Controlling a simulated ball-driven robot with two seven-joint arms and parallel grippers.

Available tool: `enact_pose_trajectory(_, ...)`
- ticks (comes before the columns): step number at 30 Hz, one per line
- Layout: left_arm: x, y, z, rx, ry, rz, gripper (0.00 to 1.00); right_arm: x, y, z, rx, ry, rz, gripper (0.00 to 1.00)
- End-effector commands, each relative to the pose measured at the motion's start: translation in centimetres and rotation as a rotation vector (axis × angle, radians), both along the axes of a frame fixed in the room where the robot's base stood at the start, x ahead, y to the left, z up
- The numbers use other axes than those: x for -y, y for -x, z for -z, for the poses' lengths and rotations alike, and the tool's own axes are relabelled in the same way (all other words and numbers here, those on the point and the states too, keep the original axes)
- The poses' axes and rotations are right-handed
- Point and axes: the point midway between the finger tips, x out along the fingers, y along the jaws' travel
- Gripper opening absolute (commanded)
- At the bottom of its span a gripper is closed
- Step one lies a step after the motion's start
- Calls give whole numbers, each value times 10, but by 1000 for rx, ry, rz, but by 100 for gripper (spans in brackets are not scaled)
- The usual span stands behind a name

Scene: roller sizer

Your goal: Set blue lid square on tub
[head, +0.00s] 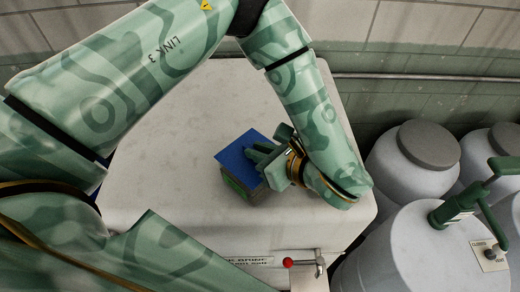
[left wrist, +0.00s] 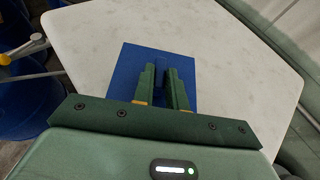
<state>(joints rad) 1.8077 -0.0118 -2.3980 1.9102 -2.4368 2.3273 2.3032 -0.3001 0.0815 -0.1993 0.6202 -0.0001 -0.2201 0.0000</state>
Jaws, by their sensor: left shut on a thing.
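The blue lid (head: 236,152) is a flat square plate over the tub on the white top. My left gripper (head: 262,160) comes from the right over the lid and is shut on a raised blue part in its middle. In the left wrist view the lid (left wrist: 135,65) lies beyond the fingers, with the gripper's tips (left wrist: 161,72) at its middle. The tub (head: 258,194) is dark grey with a green patch on its near side; the lid covers its top. I cannot tell whether the lid touches the rim or is fully square to it. My right gripper is not in view.
The white top (head: 170,190) is clear around the tub. Pale drums with grey lids (head: 428,145) and a green pump (head: 465,205) stand to the right. A tiled wall is behind.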

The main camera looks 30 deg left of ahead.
Motion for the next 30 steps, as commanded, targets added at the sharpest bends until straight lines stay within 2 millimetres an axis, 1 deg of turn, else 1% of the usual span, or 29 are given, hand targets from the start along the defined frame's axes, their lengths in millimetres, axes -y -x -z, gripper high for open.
enact_pose_trajectory(9, 0, 0, 0, 0, 0, 0, 0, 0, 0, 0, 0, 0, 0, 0)
enact_pose_trajectory(22, 0, 0, 3, 1, 0, 0, 0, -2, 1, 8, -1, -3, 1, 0)
enact_pose_trajectory(30, 0, 0, 3, 1, 0, 0, 0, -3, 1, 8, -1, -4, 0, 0)
